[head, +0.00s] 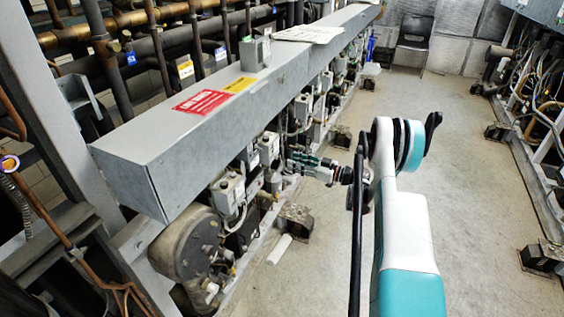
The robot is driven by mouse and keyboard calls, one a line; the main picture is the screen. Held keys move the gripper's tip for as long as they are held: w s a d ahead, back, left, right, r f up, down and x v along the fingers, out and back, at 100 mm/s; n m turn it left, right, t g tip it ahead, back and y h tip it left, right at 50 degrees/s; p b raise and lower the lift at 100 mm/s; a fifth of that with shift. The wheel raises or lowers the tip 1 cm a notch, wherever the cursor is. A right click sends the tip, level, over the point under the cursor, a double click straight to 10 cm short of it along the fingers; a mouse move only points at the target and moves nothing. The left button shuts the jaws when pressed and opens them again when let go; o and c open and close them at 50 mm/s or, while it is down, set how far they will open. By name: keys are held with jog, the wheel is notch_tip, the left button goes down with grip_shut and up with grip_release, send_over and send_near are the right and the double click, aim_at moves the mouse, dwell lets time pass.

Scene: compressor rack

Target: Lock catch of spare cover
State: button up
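My gripper (298,162) is small in the head view, at the end of my white and teal arm. It points left at the row of compressor fittings under the long grey metal duct (250,95). Its fingers blend into the pipes and boxes behind them, so I cannot tell whether they are open or shut, or touch anything. Small grey electrical boxes (229,189) with covers sit left of the gripper. I cannot make out which cover is the spare one, and no catch can be told apart at this size.
A large round compressor (188,245) stands at the near end of the rack. A white cylinder (279,249) lies on the floor beside the rack. Another rack (548,120) runs along the right. The concrete aisle (480,220) between them is clear. A dark chair (413,42) stands at the back.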

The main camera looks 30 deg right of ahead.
jog(key=b+x, duration=0.1)
jog(key=x, duration=0.5)
jog(key=shift+w+b, duration=0.2)
jog(key=shift+b, duration=0.1)
jog(key=shift+a, duration=0.1)
grip_shut()
